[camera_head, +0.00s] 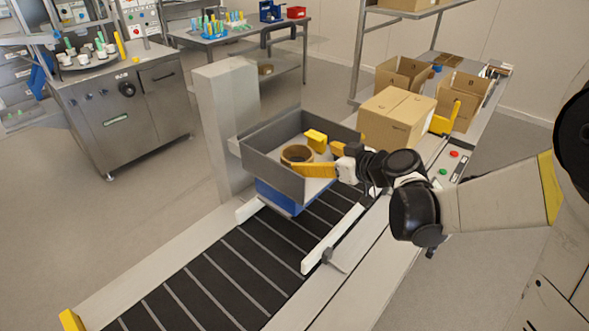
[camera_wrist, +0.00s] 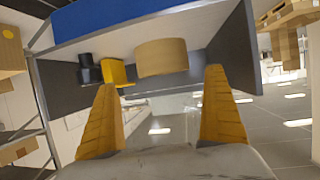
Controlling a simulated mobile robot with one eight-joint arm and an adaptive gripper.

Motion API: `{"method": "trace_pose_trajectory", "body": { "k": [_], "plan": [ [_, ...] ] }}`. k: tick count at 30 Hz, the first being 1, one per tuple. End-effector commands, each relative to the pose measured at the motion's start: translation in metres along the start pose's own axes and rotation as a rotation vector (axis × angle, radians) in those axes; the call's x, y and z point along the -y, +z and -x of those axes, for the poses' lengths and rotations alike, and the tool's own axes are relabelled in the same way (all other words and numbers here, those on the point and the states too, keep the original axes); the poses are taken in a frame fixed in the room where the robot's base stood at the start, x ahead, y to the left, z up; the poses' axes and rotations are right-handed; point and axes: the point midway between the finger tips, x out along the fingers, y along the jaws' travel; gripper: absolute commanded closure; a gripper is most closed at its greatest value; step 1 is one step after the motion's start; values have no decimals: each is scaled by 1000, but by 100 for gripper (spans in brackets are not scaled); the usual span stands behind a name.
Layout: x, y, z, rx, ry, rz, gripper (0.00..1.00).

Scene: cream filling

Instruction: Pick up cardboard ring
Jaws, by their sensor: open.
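The cardboard ring (camera_head: 297,153) is a brown, tape-like ring inside a grey open bin (camera_head: 272,172). The wrist view, which looks upside down, shows the ring (camera_wrist: 163,57) ahead of the gap between my fingers. My gripper (camera_head: 312,158) has yellow fingers, open and empty, reaching over the bin from the right. One finger overlaps the front of the ring in the head view. In the wrist view my gripper (camera_wrist: 161,80) has its fingers wide apart. Whether a finger touches the ring cannot be told.
A yellow item (camera_head: 316,140) lies near the ring; a black item (camera_wrist: 88,70) is beside it in the wrist view. The bin sits over a blue base on a dark conveyor (camera_head: 215,270). A closed carton (camera_head: 396,115) stands right of the bin, with open boxes behind.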

Motion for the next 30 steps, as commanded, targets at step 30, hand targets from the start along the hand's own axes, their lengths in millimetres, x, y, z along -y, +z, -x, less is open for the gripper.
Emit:
{"method": "trace_pose_trajectory", "body": {
  "k": [30],
  "plan": [
    [6,14,-82,0,1,0,0]
  ]
}}
